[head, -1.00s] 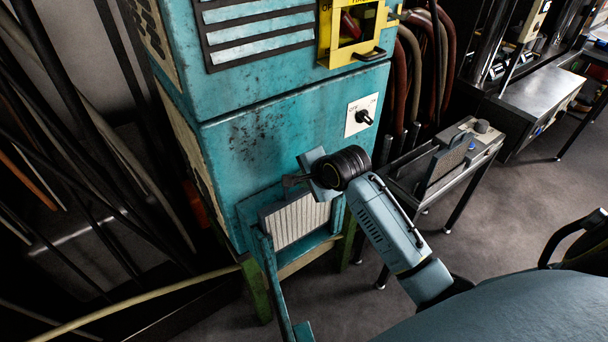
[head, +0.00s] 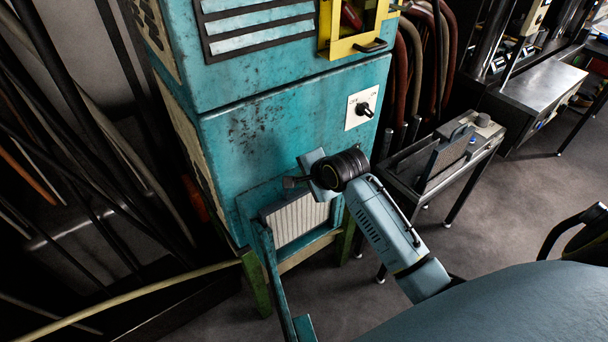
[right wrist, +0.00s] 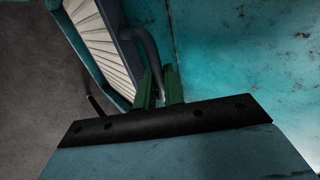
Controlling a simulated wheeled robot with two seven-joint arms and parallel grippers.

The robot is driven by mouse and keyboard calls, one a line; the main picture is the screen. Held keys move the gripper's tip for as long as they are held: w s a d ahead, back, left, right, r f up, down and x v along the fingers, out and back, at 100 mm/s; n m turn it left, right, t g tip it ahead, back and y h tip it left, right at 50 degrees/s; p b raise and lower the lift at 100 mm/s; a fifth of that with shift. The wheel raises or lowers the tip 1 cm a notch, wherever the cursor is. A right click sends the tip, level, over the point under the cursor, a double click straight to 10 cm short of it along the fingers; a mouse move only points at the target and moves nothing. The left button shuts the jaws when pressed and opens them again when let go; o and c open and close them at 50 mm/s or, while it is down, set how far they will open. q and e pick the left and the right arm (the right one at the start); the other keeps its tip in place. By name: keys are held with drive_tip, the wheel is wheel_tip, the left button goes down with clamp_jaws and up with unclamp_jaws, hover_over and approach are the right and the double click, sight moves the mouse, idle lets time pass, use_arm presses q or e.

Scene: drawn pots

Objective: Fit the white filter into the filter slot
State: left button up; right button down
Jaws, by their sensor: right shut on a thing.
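The white filter (head: 298,221), a pleated panel in a grey frame, stands upright at the filter slot (head: 334,213) low in the teal cabinet. In the right wrist view the filter (right wrist: 98,38) shows on the upper left, with a grey curved handle (right wrist: 149,52). My right gripper (right wrist: 160,88) has its green fingers shut on that handle. In the head view my right gripper (head: 292,182) is just above the filter, partly hidden by its wrist. I cannot tell how deep the filter sits in the slot. My left gripper is not in view.
A narrow teal panel (head: 268,268) sticks out at the left of the slot. A metal cart (head: 484,152) with a dark grey panel (head: 442,160) stands right of the cabinet. A rotary switch (head: 364,109) is above the slot. Hoses crowd the left; open floor lies right.

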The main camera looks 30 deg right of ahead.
drive_tip(key=shift+f, duration=1)
drive_tip(key=c, duration=1.4)
unclamp_jaws()
drive_tip(key=shift+s, duration=0.1)
drive_tip(key=v, duration=1.3)
drive_tip(key=shift+p, duration=0.35)
drive_tip(key=shift+r, duration=0.1)
